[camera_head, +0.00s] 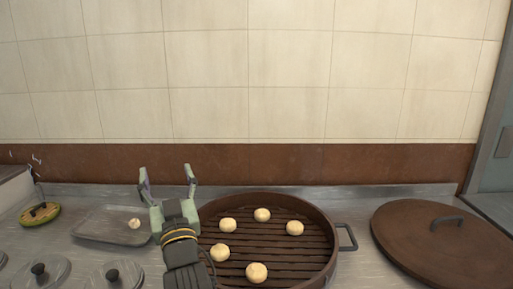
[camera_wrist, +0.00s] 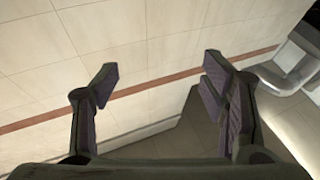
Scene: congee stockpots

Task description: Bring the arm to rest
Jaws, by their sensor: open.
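My gripper (camera_head: 168,178) is raised in the head view, fingers spread upward and open, with nothing between them. It shows in front of the wall, above the left rim of a round brown pan with a slatted base (camera_head: 275,270). In the wrist view my gripper (camera_wrist: 160,85) is also open and empty, facing the tiled wall (camera_wrist: 150,30). Several pale round buns sit in the pan, one of them near its front (camera_head: 256,272). My forearm hides part of the pan's left side.
A large brown lid (camera_head: 440,255) lies at the right. Knobbed lids (camera_head: 112,276) are at the front left. A green-yellow round item (camera_head: 40,215) sits at far left. The counter's back strip is clear.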

